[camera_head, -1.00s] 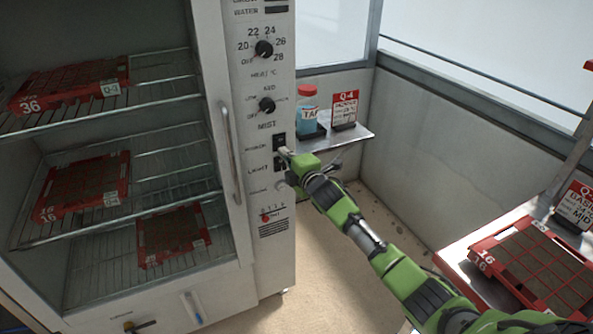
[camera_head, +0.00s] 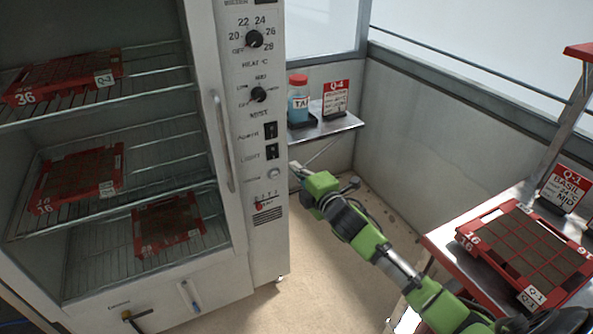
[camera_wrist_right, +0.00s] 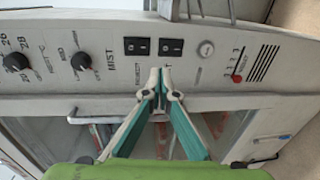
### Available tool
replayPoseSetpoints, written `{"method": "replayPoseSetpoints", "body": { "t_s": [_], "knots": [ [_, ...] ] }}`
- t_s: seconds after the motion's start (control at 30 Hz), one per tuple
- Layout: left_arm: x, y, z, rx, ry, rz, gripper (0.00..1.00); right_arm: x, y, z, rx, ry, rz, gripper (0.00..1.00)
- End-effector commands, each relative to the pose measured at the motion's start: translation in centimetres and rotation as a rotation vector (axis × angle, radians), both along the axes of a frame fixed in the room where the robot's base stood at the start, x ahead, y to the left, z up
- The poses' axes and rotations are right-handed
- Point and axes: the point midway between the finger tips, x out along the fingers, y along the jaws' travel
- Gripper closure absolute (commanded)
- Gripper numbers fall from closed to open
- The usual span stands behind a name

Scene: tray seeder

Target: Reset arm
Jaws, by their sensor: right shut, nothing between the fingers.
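My right gripper (camera_head: 294,168) is shut and empty, held just to the right of the cabinet's control panel (camera_head: 260,110) in the head view. In the right wrist view its two fingers (camera_wrist_right: 156,80) meet at the tips, below the two black rocker switches in the picture. The humidity switch (camera_head: 270,130) and the light switch (camera_head: 272,151) are uncovered in the head view. Above them are the heat knob (camera_head: 254,39) and the mist knob (camera_head: 259,94). Whether the fingertips touch the panel cannot be told. My left gripper is not in view.
A small shelf (camera_head: 335,128) holds a red-capped bottle (camera_head: 298,100) and a Q-4 card (camera_head: 336,99). A red tray (camera_head: 528,255) lies on the right bench.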

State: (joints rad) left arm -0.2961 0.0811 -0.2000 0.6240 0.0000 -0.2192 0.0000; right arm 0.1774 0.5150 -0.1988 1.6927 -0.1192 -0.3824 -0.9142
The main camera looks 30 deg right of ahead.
Motion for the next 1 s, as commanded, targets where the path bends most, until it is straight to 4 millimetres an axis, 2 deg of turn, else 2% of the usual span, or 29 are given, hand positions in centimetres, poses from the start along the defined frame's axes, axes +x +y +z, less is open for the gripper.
{"method": "replayPoseSetpoints", "body": {
  "t_s": [0.5,0.57,0.63,0.67,0.77,0.87,0.9,1.0],
  "knots": [
    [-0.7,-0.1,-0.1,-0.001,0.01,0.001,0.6,-0.1,0.0,0.0,0.0,0.0,0.0,1.0],
    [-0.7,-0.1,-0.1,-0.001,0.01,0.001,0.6,-0.2,0.0,-0.4,0.006,0.006,-0.002,1.0],
    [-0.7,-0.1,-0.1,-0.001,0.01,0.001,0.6,-0.3,-0.2,-1.9,0.027,0.029,-0.009,1.0],
    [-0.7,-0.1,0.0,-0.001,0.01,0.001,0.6,-0.5,-0.3,-2.9,0.042,0.046,-0.016,1.0],
    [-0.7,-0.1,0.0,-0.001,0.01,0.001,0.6,-1.5,-0.8,-8.2,0.126,0.129,-0.05,1.0],
    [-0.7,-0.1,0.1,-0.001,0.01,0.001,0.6,-3.7,-1.2,-15.4,0.235,0.241,-0.105,1.0],
    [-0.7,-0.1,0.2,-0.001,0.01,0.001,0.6,-4.9,-1.3,-18.3,0.281,0.288,-0.129,1.0],
    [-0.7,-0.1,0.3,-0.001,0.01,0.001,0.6,-8.3,-1.3,-25.2,0.392,0.396,-0.198,1.0]
  ]
}}
